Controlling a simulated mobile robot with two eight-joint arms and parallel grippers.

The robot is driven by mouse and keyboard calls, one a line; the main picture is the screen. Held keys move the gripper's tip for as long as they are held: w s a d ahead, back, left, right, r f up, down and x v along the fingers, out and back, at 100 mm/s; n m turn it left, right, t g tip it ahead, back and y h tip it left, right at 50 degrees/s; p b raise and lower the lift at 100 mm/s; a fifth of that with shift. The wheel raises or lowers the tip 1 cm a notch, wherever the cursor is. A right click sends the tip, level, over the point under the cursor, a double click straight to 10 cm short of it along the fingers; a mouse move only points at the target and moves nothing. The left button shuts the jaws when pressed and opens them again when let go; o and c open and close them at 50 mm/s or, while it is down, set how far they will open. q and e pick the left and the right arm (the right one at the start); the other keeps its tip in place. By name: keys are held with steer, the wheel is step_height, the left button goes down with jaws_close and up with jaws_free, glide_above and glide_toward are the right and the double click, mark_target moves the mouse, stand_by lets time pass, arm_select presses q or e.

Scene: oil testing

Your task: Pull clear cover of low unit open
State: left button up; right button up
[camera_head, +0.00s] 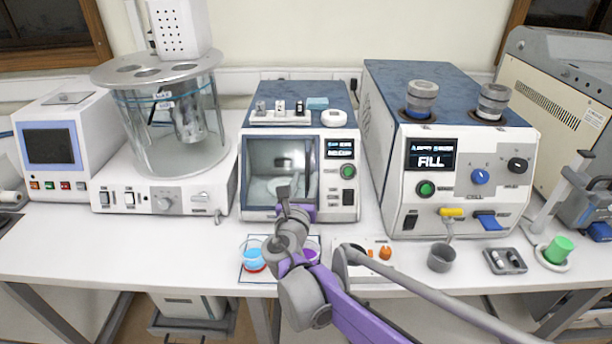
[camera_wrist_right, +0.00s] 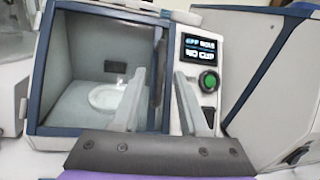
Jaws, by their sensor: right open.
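The low unit (camera_head: 340,205) is the white and dark-blue box in the middle of the bench. Its clear cover (camera_head: 268,165) fills the left of its front in a dark frame, with a pale round dish (camera_wrist_right: 106,97) behind it. My right gripper (camera_head: 291,194) is in front of the cover's lower right part. In the right wrist view the gripper (camera_wrist_right: 160,78) is open, its fingers on either side of the cover's right edge (camera_wrist_right: 159,45). I cannot tell whether they touch it. My left gripper is not in view.
A blue-liquid cup (camera_head: 253,255) and a grey cup (camera_head: 440,259) are near the front edge. Small items sit in a tray (camera_head: 280,119) on the low unit.

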steer(key=shift+w+d, duration=0.2)
steer(key=shift+w, duration=0.8)
jaws_close()
stand_by(0.8)
